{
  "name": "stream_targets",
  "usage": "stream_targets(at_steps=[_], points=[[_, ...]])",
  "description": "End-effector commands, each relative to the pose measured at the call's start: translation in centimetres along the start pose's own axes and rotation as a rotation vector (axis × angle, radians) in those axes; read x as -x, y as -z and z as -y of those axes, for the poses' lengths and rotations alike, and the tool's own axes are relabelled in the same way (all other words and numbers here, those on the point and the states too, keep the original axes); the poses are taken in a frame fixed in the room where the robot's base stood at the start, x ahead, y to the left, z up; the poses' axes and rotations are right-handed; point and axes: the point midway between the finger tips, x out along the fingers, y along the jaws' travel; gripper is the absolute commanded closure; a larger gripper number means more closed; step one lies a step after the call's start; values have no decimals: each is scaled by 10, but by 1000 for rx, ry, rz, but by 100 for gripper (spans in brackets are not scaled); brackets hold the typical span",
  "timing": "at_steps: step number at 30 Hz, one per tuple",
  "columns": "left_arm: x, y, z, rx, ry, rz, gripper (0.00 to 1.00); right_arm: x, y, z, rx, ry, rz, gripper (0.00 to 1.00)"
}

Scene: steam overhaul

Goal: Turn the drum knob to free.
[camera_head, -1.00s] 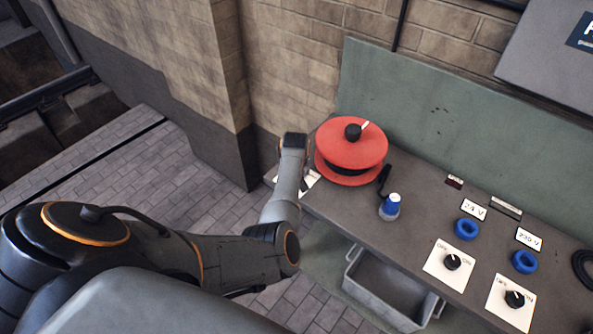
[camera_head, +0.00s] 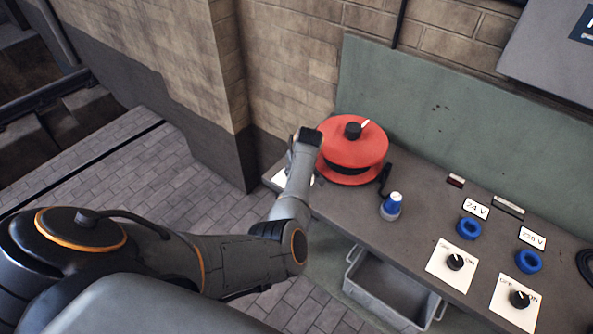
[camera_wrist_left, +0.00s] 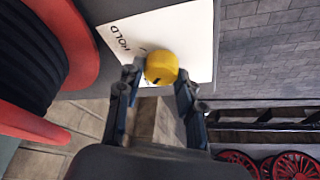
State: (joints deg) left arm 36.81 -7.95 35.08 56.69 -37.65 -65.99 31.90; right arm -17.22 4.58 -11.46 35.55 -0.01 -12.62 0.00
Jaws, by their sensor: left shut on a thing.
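The drum knob (camera_wrist_left: 161,67) is yellow and sits on a white plate (camera_wrist_left: 198,30) marked HOLD in the left wrist view. My left gripper (camera_wrist_left: 158,82) is shut on it, with one finger on each side. Any other wording on the plate is hidden or unreadable. The red cable drum (camera_head: 340,152) stands beside the knob on the bench's left end, and its red flanges (camera_wrist_left: 85,38) show in the wrist view. In the head view my left wrist hides the knob and fingertips. My right gripper is not in view.
On the bench (camera_head: 350,214) stand a blue-and-white plug (camera_head: 391,206), blue sockets (camera_head: 468,228) and black switch knobs on white plates (camera_head: 449,267) to the right. A grey bin (camera_head: 385,295) is below. A brick wall (camera_head: 285,80) rises behind the drum.

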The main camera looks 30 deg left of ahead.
Motion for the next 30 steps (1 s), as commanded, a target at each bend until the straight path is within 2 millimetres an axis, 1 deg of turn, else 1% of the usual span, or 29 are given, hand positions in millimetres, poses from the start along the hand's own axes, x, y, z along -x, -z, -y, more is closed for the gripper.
stream_targets(at_steps=[5, 6, 9, 20, 23, 26, 30], points=[[-1, -2, 0, 2, 0, 4, 95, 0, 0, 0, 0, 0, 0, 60], [-1, -2, 0, 2, 0, 4, 59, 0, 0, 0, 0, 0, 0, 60], [-1, -1, 0, 2, 0, 4, 40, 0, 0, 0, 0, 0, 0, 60], [2, 0, 0, 1, -1, 1, 40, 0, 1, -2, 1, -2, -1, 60], [10, 0, 0, 2, -1, -1, 40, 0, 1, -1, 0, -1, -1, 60], [22, -1, -1, 2, -2, 0, 40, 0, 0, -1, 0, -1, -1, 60], [43, -1, -1, 2, -2, 0, 40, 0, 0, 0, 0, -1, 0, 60]])
